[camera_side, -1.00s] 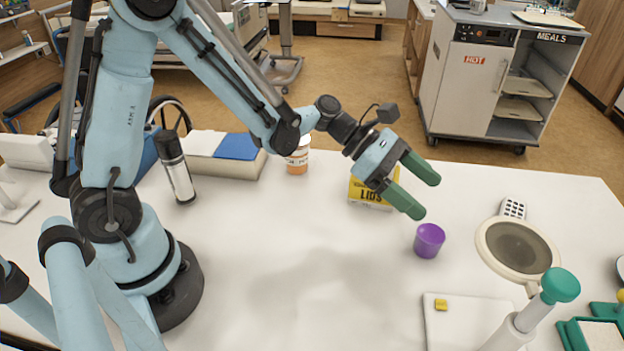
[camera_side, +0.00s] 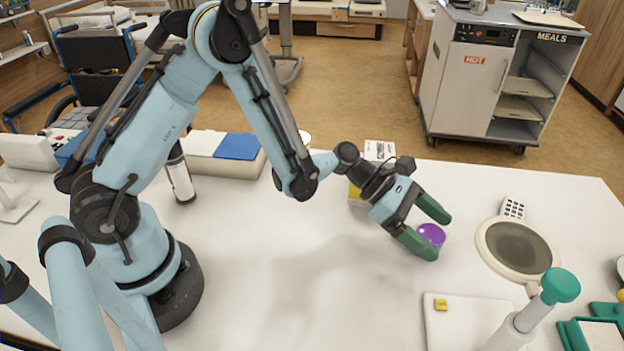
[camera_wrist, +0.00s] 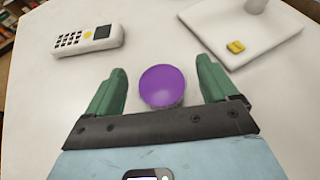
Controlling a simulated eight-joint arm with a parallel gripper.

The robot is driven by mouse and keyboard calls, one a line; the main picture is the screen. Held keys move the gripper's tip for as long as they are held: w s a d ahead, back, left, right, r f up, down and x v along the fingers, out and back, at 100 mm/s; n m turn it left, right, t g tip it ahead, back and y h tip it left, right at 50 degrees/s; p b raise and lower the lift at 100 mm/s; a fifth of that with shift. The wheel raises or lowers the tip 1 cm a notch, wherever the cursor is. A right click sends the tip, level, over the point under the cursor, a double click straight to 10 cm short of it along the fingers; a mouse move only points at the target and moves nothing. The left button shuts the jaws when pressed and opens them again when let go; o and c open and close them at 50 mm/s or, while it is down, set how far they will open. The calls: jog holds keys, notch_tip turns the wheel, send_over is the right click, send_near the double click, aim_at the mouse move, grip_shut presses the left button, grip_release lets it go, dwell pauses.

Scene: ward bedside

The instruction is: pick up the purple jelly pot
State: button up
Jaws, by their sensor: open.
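The purple jelly pot (camera_side: 431,234) stands on the white table in the side view, partly hidden by my gripper's near finger. My gripper (camera_side: 434,232) is open, with its two green fingers on either side of the pot. In the wrist view the purple jelly pot (camera_wrist: 162,86) sits between the open fingers of my gripper (camera_wrist: 160,80). Gaps show on both sides of the pot, a little wider on the right.
A white board (camera_side: 455,328) with a yellow cube (camera_side: 441,305) lies in front. A yellow and white box (camera_side: 380,151) stands behind my wrist.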

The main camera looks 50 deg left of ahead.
jog(key=shift+w+d+f, duration=0.1)
jog(key=shift+d+f, duration=0.05)
jog(key=shift+d, duration=0.05)
jog(key=c, duration=1.1)
jog(key=shift+r, duration=0.2)
